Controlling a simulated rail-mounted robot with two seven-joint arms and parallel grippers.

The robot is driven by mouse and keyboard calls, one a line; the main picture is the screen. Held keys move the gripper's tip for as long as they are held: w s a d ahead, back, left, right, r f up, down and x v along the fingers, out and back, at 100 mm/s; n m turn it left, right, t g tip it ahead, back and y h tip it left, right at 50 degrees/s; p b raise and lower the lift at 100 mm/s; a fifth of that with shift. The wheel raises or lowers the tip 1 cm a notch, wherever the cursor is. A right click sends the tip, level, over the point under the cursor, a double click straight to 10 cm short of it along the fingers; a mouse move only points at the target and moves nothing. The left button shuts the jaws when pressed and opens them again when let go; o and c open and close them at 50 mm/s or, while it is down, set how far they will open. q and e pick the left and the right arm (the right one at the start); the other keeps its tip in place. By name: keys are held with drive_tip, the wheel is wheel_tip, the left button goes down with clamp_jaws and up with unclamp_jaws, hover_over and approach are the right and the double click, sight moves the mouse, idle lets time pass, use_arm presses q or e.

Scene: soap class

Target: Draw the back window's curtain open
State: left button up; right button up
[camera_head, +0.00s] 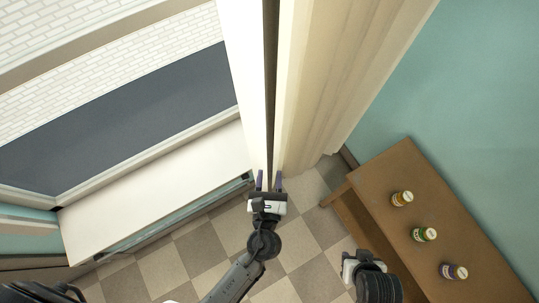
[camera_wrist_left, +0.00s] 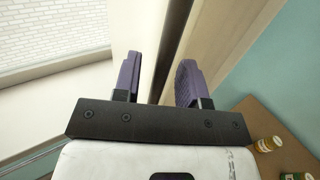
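The cream curtain (camera_head: 325,75) hangs in upright folds to the right of the window (camera_head: 120,125). A narrow dark upright strip (camera_head: 270,75) runs along its left edge, beside a white upright band (camera_head: 245,75). My left gripper (camera_head: 268,176) is low at this strip, its two purple fingers apart. In the left wrist view, the dark strip (camera_wrist_left: 171,45) lies between the spread fingers, with the curtain (camera_wrist_left: 222,40) behind the right one. I cannot tell whether either finger touches it. My right gripper (camera_head: 349,266) is at the lower right, its fingers not clear.
A white sill or counter (camera_head: 150,190) runs below the window. A brown wooden table (camera_head: 385,185) stands at the right with three small jars: yellow-labelled (camera_head: 402,198), green-labelled (camera_head: 424,234) and purple-labelled (camera_head: 454,271). The checkered floor (camera_head: 205,245) is clear between counter and table.

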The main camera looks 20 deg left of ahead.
use_arm(q)
drive_tip(key=s+d+b, duration=0.2)
drive_tip(key=s+b, duration=0.2)
drive_tip(key=s, duration=0.8)
drive_tip(key=shift+s+d, duration=0.3)
drive_tip(key=shift+s, duration=0.1)
drive_tip(key=s+a+f+n+g+h, duration=0.15)
drive_tip(key=f+n+g, duration=0.3)
drive_tip(key=n, duration=0.55)
drive_tip(key=s+a+f+n+g+p, duration=0.1)
drive_tip(key=s+a+f+n+g, duration=0.3)
drive_tip(key=n, duration=0.5)
drive_tip(key=s+a+f+n+g+h, duration=0.1)
drive_tip(key=a+f+n+g, duration=0.1)
drive_tip(key=f+n+g, duration=0.6)
drive_tip(key=w+a+r+n+t+p, duration=0.1)
drive_tip(key=w+a+r+n+p, duration=0.1)
drive_tip(key=a+r, duration=0.3)
drive_tip(key=w+a+r+n+t+h+p, duration=0.1)
drive_tip(key=w+a+r+n+p, duration=0.1)
drive_tip(key=a+r, duration=0.4)
drive_tip(key=w+r+p, duration=0.1)
drive_tip(key=p, duration=0.1)
drive_tip(key=shift+a+r+n+p, duration=0.2)
drive_tip(key=shift+n+p, duration=0.1)
drive_tip(key=shift+n, duration=0.1)
